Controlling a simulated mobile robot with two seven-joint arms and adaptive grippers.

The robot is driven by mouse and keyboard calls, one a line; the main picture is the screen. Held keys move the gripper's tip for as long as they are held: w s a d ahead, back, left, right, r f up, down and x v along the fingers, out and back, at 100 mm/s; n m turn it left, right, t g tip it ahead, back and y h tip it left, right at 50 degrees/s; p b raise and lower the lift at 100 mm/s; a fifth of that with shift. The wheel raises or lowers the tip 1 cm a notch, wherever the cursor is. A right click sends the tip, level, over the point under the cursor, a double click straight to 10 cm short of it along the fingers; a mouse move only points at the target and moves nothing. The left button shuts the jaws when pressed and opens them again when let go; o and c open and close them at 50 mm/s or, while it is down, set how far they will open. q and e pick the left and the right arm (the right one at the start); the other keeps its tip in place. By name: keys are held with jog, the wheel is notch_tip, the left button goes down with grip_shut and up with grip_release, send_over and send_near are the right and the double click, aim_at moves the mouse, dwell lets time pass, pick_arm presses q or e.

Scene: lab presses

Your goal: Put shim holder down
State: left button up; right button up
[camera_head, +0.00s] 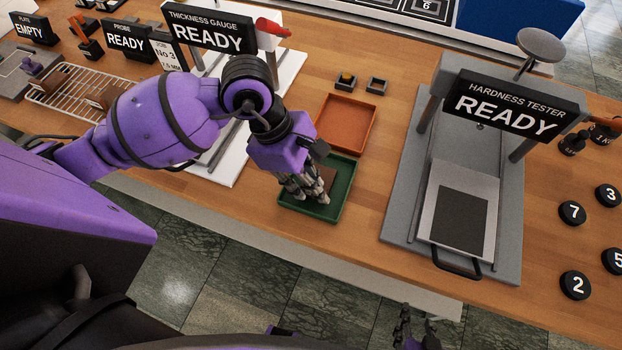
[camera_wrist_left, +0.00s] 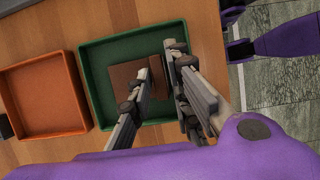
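The shim holder appears to be the brown block (camera_wrist_left: 124,74) lying in the green tray (camera_wrist_left: 95,98). In the head view only a small part of the brown block (camera_head: 329,177) shows beside my left gripper (camera_head: 309,198), which reaches down into the green tray (camera_head: 343,200). In the left wrist view the fingers of my left gripper (camera_wrist_left: 157,60) stand apart over the right part of the block. A strip of brown shows between them, and the near finger hides part of the block. My right gripper (camera_head: 416,328) is low at the bottom edge, off the table, with its fingers apart and empty.
An orange tray (camera_head: 347,123) adjoins the green tray. The hardness tester (camera_head: 455,200) stands to the right, with bare wood between. The thickness gauge (camera_head: 215,30) is behind my left arm. A wire rack (camera_head: 68,98) is at left. Numbered black discs (camera_head: 572,212) lie far right.

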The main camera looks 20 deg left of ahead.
pick_arm(q)
jog(key=shift+o, duration=0.5)
jog(key=shift+r, duration=0.1)
jog(key=shift+r, duration=0.25)
jog(key=v, duration=1.1)
jog(key=shift+a+r, duration=0.25)
jog(key=shift+r, duration=0.05)
jog(key=shift+s, duration=0.1)
